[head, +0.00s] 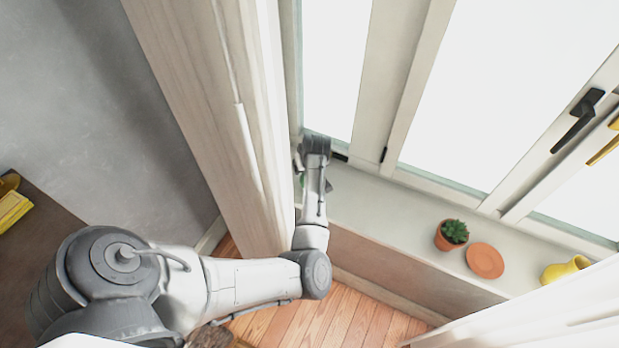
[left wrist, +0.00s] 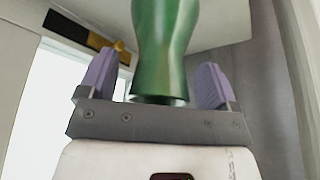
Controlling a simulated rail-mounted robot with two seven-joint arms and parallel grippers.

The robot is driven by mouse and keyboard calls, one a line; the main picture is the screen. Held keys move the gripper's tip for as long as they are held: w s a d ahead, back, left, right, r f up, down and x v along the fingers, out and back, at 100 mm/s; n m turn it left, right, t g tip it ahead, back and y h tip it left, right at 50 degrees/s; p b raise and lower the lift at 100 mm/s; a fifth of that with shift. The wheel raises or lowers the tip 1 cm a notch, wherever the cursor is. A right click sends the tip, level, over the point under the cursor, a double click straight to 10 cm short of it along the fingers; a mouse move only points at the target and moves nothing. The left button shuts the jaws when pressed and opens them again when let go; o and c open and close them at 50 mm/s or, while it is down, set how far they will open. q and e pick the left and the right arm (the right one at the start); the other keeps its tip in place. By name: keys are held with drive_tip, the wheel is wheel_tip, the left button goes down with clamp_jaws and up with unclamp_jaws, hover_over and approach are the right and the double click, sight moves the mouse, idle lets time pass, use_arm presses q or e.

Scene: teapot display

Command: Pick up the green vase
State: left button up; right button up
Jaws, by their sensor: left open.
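The green vase (left wrist: 164,40) fills the upper middle of the left wrist view, its upper part cut off by the frame edge. My left gripper (left wrist: 157,68) is open, with one purple finger on each side of the vase. In the head view my left arm reaches the left end of the window sill, and only a small green sliver (head: 302,181) shows beside the wrist, the rest being hidden. My right gripper is not in view.
On the sill (head: 375,200) stand a potted succulent (head: 453,234), a terracotta saucer (head: 485,260) and a yellow vessel (head: 566,269), all right of my arm. A wooden post (head: 215,110) is close on the left. Window frames (head: 410,85) rise behind.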

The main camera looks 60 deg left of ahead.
use_arm(q)
drive_tip(key=c, duration=1.5)
drive_tip(key=shift+o, duration=0.2)
drive_tip(key=shift+r, duration=0.1)
